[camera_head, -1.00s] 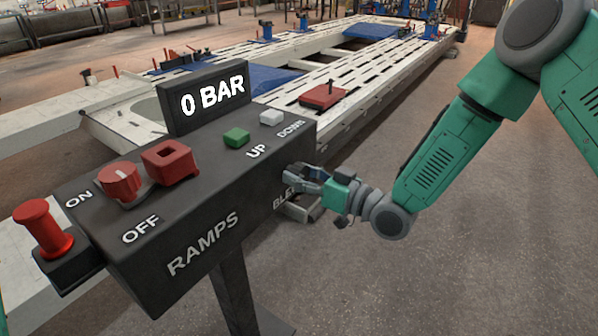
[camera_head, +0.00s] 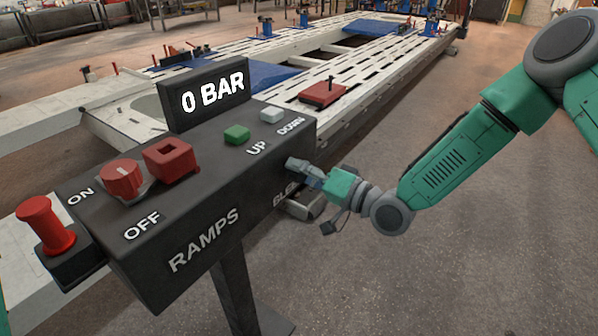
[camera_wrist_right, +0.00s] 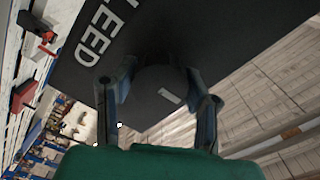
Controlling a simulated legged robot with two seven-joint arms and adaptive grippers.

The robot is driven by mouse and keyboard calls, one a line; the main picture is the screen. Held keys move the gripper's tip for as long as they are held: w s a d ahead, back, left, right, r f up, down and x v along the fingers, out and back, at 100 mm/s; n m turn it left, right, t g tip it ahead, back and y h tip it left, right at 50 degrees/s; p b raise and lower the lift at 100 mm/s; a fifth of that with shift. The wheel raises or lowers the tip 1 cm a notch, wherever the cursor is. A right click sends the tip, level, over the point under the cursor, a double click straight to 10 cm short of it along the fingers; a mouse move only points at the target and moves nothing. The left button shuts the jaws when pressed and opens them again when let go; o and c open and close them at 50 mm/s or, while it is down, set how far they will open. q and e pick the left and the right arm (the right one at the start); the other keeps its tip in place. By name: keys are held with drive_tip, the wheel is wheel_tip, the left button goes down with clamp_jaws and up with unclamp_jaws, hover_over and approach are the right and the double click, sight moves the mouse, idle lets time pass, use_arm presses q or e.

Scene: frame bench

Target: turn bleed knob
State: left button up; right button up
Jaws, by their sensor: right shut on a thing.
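The dark control box (camera_head: 150,250) bears the words RAMPS, ON, OFF, UP and DOWN, and its display (camera_head: 207,95) reads 0 BAR. My right gripper (camera_head: 296,165) is at the right end of the box's front face, by a partly covered BLEED label. The right wrist view shows the dark round bleed knob (camera_wrist_right: 158,88) with a short light mark, between the two fingers of my right gripper (camera_wrist_right: 160,78). The fingers are shut on the knob. My left gripper is out of view.
The box top carries a red rotary switch (camera_head: 121,178), a square red guard (camera_head: 168,158), a green button (camera_head: 237,134) and a pale button (camera_head: 271,114). A red mushroom button (camera_head: 45,225) stands at left. Behind lies a white slotted frame bench (camera_head: 345,75). Floor at right is clear.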

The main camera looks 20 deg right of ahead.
drive_tip(key=shift+w+d+m, duration=0.1)
drive_tip(key=shift+d+m, duration=0.05)
drive_tip(key=shift+m, duration=0.35)
drive_tip(key=o, duration=1.2)
drive_tip(key=shift+d, duration=0.1)
drive_tip(key=v, duration=1.2)
drive_tip(key=shift+d+f, duration=0.1)
drive_tip(key=shift+f, duration=0.05)
